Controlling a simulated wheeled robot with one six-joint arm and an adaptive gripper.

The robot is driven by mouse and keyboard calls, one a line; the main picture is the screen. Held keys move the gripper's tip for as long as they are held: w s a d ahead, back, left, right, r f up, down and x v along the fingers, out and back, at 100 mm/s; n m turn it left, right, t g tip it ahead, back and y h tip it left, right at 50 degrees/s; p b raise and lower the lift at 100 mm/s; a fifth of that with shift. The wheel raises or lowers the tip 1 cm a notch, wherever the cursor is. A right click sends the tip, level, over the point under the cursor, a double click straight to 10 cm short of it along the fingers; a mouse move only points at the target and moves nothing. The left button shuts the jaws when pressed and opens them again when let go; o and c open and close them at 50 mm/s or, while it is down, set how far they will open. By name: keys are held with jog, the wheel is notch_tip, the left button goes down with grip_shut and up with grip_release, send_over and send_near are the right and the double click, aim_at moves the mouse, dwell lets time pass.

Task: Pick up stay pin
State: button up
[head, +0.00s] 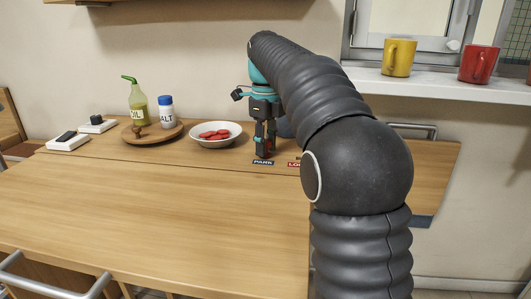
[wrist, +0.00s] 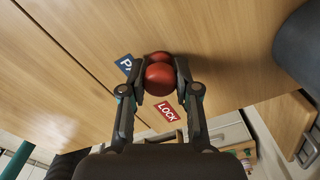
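The stay pin (wrist: 160,80) shows in the wrist view as a glossy red ball, with a second rounded red part just beyond it. My gripper (wrist: 161,72) has a finger on each side of it, and the pads appear to press against the ball. In the head view my gripper (head: 266,148) points down at the table beside the PARK label (head: 263,162), with a bit of red between its fingers. The LOCK label (wrist: 167,111) is close to the pin in the wrist view. The pin's lower end is hidden.
A white bowl of red pieces (head: 215,136) stands left of my gripper. Farther left are a round wooden tray (head: 133,136) with an oil bottle (head: 137,110) and a salt jar (head: 166,112). A dark rounded object (wrist: 302,50) is at the wrist view's right. The front table is clear.

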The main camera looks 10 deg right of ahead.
notch_tip(320, 180, up, 10)
jog(key=p, duration=0.3)
jog(key=shift+f+p, duration=0.2)
jog(key=shift+p, duration=0.15)
jog(key=shift+r+p, duration=0.6)
jog(key=shift+p, duration=0.05)
